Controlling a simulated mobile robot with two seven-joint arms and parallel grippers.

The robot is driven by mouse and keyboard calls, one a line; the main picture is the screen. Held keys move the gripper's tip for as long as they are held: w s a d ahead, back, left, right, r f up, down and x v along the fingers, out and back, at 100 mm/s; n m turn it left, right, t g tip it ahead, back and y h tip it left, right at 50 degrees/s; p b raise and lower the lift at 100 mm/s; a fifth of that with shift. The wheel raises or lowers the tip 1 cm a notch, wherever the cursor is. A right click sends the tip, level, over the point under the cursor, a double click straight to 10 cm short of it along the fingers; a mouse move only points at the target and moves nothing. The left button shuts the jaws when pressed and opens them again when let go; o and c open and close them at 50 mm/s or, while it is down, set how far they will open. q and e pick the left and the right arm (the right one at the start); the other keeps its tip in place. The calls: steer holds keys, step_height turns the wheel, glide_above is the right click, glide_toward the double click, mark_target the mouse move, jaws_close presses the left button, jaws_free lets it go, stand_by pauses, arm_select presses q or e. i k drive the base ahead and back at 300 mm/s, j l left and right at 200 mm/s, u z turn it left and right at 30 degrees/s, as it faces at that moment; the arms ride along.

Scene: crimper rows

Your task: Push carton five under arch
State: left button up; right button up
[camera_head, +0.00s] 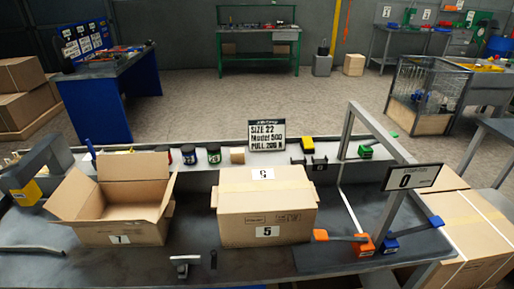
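Carton five (240,222) is a closed brown box with a white label marked 5 on its front. It sits upright on the dark workbench (220,266) near the middle. The arch (376,130) is a grey metal frame standing on the bench to the right of the carton. A dark sign (411,178) with a white plate marked 0 is on it. The carton is apart from the arch, on its left side. Neither of my grippers shows in the head view.
An open carton (95,231) stands left of carton five. Orange-handled (340,237) and blue-handled (405,232) tools lie by the arch's near foot. A small grey tool (183,261) lies in front. A sign (267,134) and several small items line the back ledge. A taped box (476,238) stands at right.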

mark_target(268, 206)
steer(key=i+j+z, duration=0.15)
steer(key=j+z, duration=0.15)
steer(key=j, duration=1.05)
steer(key=j+z, duration=0.3)
steer(key=j, duration=1.1)
